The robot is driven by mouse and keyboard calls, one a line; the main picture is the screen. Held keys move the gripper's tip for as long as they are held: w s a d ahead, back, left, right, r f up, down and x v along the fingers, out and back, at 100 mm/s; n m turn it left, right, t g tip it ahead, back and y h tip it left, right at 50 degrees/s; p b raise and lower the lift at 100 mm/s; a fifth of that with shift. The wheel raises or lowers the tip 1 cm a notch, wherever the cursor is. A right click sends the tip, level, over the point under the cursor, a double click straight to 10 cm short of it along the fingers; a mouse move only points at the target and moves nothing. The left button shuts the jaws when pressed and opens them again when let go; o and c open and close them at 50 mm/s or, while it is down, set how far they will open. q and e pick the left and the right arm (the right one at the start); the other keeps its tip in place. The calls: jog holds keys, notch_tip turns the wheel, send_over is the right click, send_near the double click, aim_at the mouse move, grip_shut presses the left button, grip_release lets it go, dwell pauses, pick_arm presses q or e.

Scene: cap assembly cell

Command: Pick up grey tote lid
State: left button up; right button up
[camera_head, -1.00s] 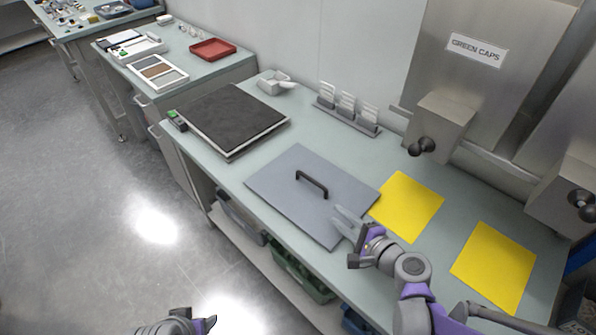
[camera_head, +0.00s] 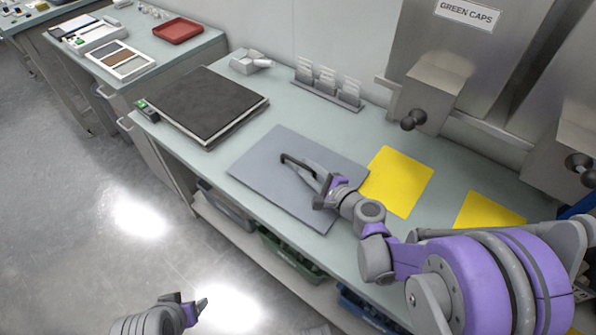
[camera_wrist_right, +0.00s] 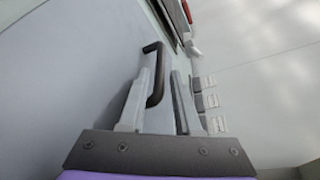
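The grey tote lid (camera_head: 268,160) lies flat on the workbench, with a dark bar handle (camera_head: 296,162) at its middle. In the right wrist view the handle (camera_wrist_right: 155,75) stands between or just beyond the fingers. My right gripper (camera_head: 307,170) is at the handle with its fingers apart; I cannot tell whether they touch it. The fingers also show in the right wrist view (camera_wrist_right: 160,100), spread with a gap between them. My left gripper (camera_head: 195,312) is low over the floor at the bottom left, away from the bench; its finger opening is not clear.
A black-topped scale (camera_head: 205,100) sits left of the lid. Two yellow mats (camera_head: 398,180) lie to the right. A small card rack (camera_head: 328,90) and a white scoop holder (camera_head: 248,62) stand at the back. Metal dispensers with knobs (camera_head: 428,95) rise behind the mats.

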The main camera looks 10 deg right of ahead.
aim_at(304, 167)
jog(key=x, duration=0.3)
jog(key=shift+w+a+f, duration=0.1)
jog(key=shift+w+a, duration=0.05)
jog(key=shift+w, duration=0.05)
grip_shut()
dwell(1.2)
